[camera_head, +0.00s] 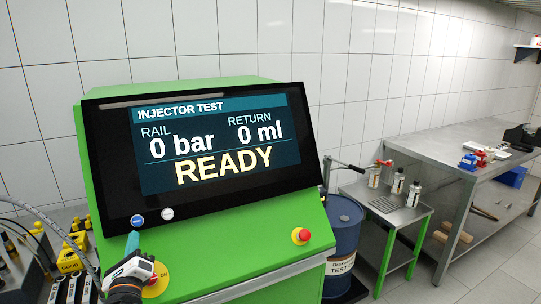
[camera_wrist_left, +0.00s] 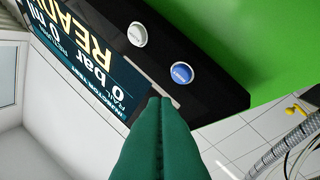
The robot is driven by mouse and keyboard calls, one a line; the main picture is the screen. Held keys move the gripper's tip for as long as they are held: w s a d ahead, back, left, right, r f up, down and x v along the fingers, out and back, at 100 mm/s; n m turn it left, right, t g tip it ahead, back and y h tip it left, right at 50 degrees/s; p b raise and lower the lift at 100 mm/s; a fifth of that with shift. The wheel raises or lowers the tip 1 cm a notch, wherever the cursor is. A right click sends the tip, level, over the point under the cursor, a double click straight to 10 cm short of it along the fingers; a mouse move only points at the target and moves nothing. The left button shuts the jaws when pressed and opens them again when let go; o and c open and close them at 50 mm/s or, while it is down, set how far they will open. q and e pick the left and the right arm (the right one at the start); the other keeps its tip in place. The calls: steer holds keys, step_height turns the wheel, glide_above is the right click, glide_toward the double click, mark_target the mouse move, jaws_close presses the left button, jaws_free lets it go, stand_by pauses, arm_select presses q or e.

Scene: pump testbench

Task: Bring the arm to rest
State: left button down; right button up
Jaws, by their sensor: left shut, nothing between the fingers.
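My left gripper (camera_head: 132,242) is low in the head view, in front of the green test bench (camera_head: 240,250), its teal fingertips pointing up just below the blue button (camera_head: 138,220). In the left wrist view the two green fingers of the gripper (camera_wrist_left: 160,102) are shut together and empty. Their tips appear close to the panel's lower edge, near the blue button (camera_wrist_left: 181,73) and the white button (camera_wrist_left: 138,34). I cannot tell whether they touch it. The screen (camera_head: 215,140) reads READY, 0 bar and 0 ml. My right gripper is not in view.
A red emergency knob (camera_head: 301,235) sits on the bench front. Yellow parts (camera_head: 75,250) and a grey hose (camera_head: 40,215) lie close to my left arm. A blue drum (camera_head: 343,235), a small cart (camera_head: 400,215) and a steel table (camera_head: 450,150) stand to the right.

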arm_select(q)
steer(key=s+d+f+n+g+h, duration=0.1)
steer(key=s+d+f+n+g, duration=0.25)
steer(key=s+f+n, duration=0.4)
steer(key=s+d+f+n+g+h, duration=0.2)
steer(key=s+f+n+g, duration=0.35)
steer(key=f, duration=0.25)
steer(key=s+d+f+n+g+h, duration=0.25)
steer(key=s+d+n+g, duration=0.2)
steer(key=s, duration=0.55)
steer(key=s+d+f+n+g+h, duration=0.2)
steer(key=s+d+f+n+g, duration=0.25)
steer(key=s, duration=0.45)
step_height(320, 180, down, 26)
steer(key=s+d, duration=0.1)
steer(key=d, duration=0.1)
steer(key=s+a+f, duration=0.3)
steer(key=s+f, duration=1.3)
steer(key=shift+s+f+g+b, duration=0.3)
steer(key=shift+f+b, duration=0.05)
